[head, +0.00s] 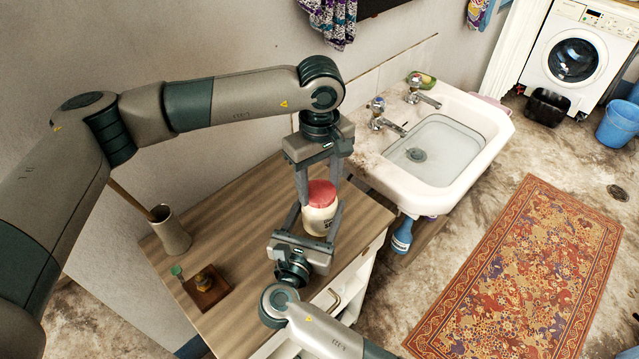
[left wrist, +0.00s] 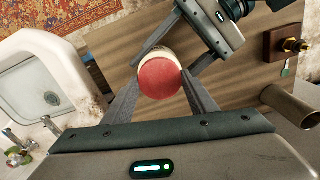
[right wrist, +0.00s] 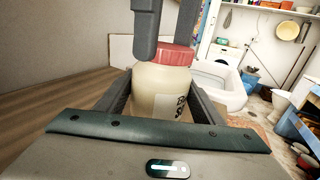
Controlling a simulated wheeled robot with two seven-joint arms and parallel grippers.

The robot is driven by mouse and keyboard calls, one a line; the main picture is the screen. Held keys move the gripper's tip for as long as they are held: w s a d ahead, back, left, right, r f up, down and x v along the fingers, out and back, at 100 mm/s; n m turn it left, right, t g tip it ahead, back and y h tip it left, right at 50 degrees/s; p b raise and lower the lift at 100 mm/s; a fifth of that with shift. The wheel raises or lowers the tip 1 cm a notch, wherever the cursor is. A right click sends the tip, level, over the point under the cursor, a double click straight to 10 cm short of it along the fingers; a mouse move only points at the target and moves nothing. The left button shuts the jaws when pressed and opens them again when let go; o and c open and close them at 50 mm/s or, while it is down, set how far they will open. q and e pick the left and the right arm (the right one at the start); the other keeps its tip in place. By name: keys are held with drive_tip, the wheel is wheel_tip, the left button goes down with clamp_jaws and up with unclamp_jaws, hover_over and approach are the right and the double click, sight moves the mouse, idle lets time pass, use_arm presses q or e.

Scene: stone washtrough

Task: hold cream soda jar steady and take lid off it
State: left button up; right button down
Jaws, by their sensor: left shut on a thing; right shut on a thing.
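The cream soda jar (head: 318,218) is a pale cream jar with a label, upright on the wooden counter top. Its red lid (head: 321,194) is on top of it, and also shows in the left wrist view (left wrist: 160,79) and the right wrist view (right wrist: 177,55). My left gripper (head: 318,187) comes from above and is shut on the red lid, one finger on each side. My right gripper (head: 320,222) comes from the front and is shut around the jar's body (right wrist: 160,92). The jar's underside is hidden by my right gripper.
A white sink (head: 480,150) with taps stands right of the wooden counter (head: 225,215). A patterned rug (head: 530,270) covers the floor.

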use_arm(q)
drive_tip(key=n, duration=1.1)
drive_tip(key=shift+n, duration=0.4)
drive_tip(key=n, duration=0.8)
drive_tip(key=shift+n, duration=0.4)
drive_tip(key=n, duration=0.4)
drive_tip(key=shift+r, duration=0.1)
drive_tip(key=o, duration=1.2)
